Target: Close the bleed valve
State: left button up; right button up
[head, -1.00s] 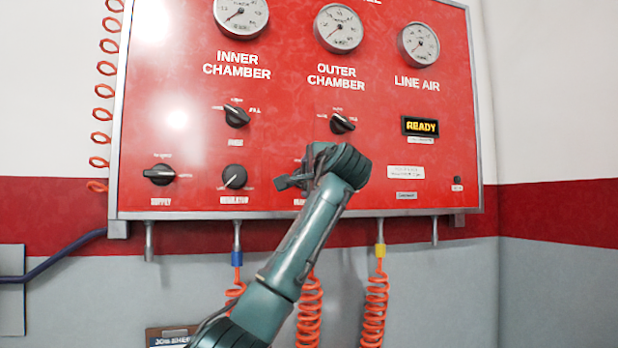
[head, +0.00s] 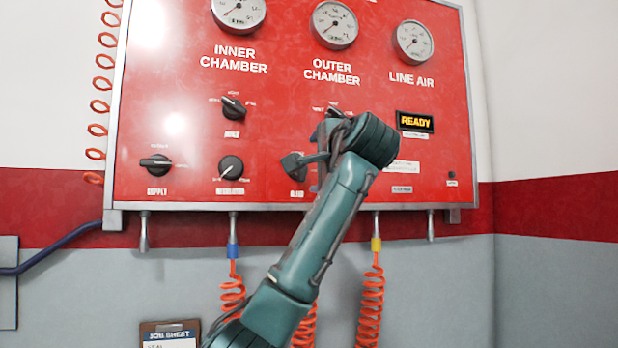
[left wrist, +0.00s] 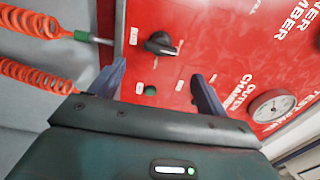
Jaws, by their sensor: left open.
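The bleed valve is a black knob (left wrist: 160,43) on the red panel; in the left wrist view its pointer points to the picture's right. In the head view, its printed label (head: 297,193) shows, but the knob is hard to separate from my dark gripper parts. My left gripper (head: 304,148) is in front of the panel there, below the OUTER CHAMBER gauge. In the left wrist view, my left gripper (left wrist: 158,70) is open, its two fingers apart with nothing between them; the knob appears just beyond the gap. Contact cannot be told. My right gripper is not in view.
The supply knob (head: 155,165) and regulator knob (head: 231,168) sit left of my gripper. The inner chamber knob (head: 232,107) is above them. A display (head: 415,121) reads READY. Orange coiled hoses (head: 370,300) hang below the panel, and a job sheet (head: 170,334) is lower left.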

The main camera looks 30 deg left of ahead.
pick_arm(q)
jog(key=shift+b+v, duration=0.5)
jog(key=shift+v, duration=1.9)
jog(key=shift+a, duration=0.15)
